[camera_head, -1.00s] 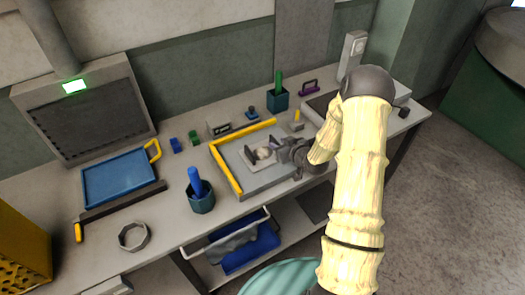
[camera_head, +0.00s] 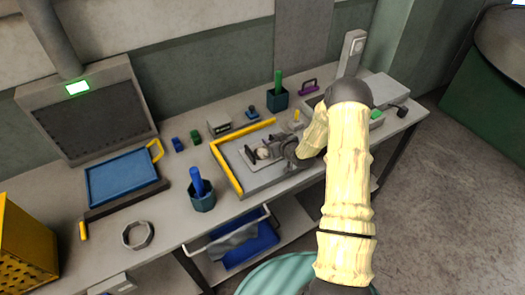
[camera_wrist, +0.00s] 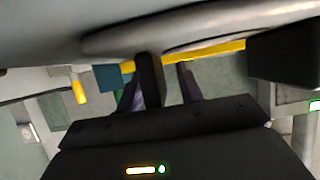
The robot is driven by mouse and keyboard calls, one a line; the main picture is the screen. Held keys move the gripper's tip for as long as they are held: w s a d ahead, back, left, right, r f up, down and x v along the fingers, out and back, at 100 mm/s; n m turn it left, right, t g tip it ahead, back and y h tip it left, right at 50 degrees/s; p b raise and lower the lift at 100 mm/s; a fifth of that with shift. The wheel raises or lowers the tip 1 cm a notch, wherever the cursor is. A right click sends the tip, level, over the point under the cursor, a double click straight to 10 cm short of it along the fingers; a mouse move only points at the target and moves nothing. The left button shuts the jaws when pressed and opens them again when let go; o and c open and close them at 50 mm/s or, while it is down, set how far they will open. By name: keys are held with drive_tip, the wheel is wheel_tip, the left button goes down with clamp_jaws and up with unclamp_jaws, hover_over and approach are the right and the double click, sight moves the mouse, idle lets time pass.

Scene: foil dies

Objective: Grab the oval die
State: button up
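My gripper (camera_head: 264,151) is low over the tray with yellow edges. Its two dark fingers stand apart, with a small pale rounded piece (camera_head: 263,153) between them. I cannot tell whether that piece is the oval die, or whether the fingers touch it. In the wrist view, my dark fingers (camera_wrist: 215,68) are also apart, and a large grey surface fills the top. No die is clearly recognisable as oval. A grey many-sided ring (camera_head: 138,235) lies at the front left of the bench.
The grey tray (camera_head: 228,172) has yellow strips along its back and left edges. A cup with a blue handle (camera_head: 201,196) stands left of it.

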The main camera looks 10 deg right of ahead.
idle(0.4)
clamp_jaws()
drive_tip(key=shift+r, duration=0.15)
wheel_tip(320, 180, up, 10)
drive_tip(key=shift+f+b, duration=0.1)
drive_tip(key=shift+b, duration=1.1)
